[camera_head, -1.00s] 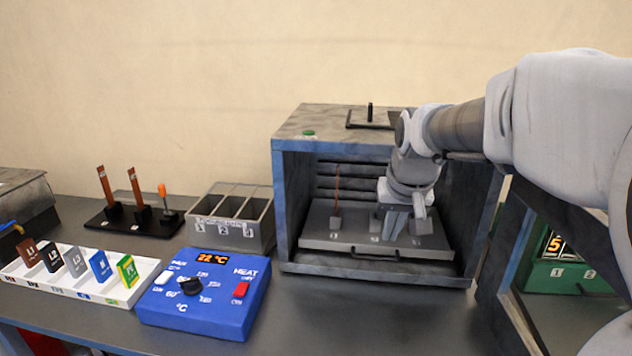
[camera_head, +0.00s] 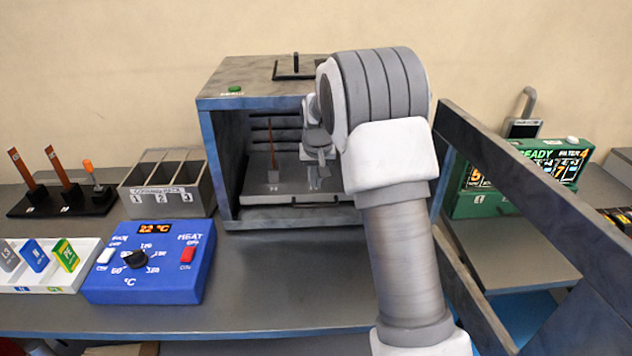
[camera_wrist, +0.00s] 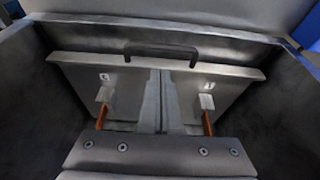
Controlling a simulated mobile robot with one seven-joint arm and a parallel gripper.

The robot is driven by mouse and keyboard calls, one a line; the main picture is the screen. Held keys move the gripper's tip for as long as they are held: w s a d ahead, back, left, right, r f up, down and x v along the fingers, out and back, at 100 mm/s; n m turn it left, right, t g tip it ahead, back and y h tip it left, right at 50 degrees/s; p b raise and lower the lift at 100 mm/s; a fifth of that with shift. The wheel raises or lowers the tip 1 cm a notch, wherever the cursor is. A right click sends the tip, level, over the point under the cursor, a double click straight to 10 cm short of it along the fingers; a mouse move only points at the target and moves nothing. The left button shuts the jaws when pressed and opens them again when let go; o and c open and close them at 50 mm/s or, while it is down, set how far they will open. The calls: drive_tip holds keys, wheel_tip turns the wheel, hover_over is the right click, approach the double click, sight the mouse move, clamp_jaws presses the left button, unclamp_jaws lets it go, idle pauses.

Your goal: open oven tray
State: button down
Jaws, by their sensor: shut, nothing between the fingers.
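The oven (camera_head: 222,165) stands open at the back middle in the head view. Its grey tray (camera_head: 262,194) lies inside, low down, partly hidden by my arm. In the wrist view the tray (camera_wrist: 125,78) shows a dark bar handle (camera_wrist: 161,52) along its front edge, with numbered marks below it. My gripper (camera_wrist: 162,115) is shut and empty. Its fingers are over the tray, behind the handle and apart from it. In the head view my gripper (camera_head: 318,180) is inside the oven. Orange-brown bars (camera_head: 272,140) stand in small holders on the tray.
A dark frame (camera_head: 480,140), apparently the open oven door, stands right of my arm. A blue heat control box (camera_head: 150,270) and a grey three-slot bin (camera_head: 165,185) stand left of the oven. A green display unit (camera_head: 520,180) is at right. The bench before the oven is clear.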

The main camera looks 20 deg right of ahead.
drive_tip(key=x, duration=0.7)
drive_tip(key=shift+f, duration=0.35)
drive_tip(key=shift+s, duration=0.15)
